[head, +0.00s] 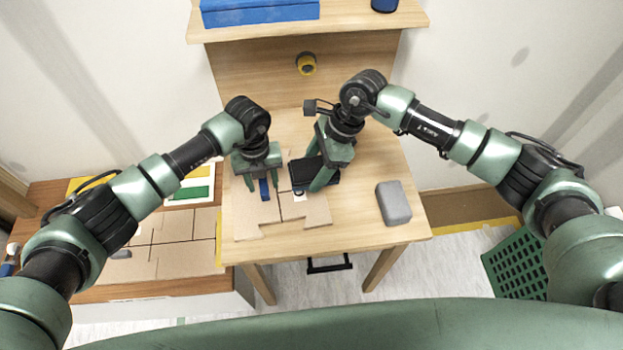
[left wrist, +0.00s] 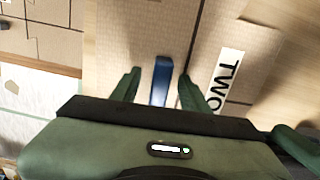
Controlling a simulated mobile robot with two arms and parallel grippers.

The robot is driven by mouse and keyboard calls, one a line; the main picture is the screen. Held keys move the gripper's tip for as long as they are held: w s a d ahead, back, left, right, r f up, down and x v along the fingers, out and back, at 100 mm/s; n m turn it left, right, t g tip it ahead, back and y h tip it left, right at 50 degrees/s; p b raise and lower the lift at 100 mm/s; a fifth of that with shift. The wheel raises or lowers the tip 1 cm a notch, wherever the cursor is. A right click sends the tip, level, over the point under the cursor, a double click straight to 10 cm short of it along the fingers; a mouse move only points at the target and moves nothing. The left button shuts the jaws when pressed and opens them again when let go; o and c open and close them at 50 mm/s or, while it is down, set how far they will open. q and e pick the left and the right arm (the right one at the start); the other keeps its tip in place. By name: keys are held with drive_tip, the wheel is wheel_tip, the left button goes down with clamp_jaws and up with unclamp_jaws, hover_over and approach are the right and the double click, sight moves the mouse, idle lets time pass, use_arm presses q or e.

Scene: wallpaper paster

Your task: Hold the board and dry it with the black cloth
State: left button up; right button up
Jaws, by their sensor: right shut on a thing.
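The tan board (head: 255,222) with dark lines lies flat on the wooden table. A blue block (head: 264,190) stands on it; it also shows in the left wrist view (left wrist: 161,80). My left gripper (head: 262,184) is open, its fingers on either side of the blue block with gaps showing. The black cloth (head: 304,168) is a dark folded piece at the board's far right part. My right gripper (head: 318,180) is shut on it and hides part of it. A white label reading "TWO" (left wrist: 228,75) lies on the board in the left wrist view.
A grey block (head: 393,203) stands on the table at right. A yellow tape roll (head: 306,64) is at the back panel. A shelf (head: 350,24) holds a blue box (head: 260,12). A lower side table at left carries more tan boards (head: 175,245). A green crate (head: 518,262) stands right.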

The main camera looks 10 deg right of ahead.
use_arm(q)
wheel_tip(320, 180, up, 12)
idle(0.6)
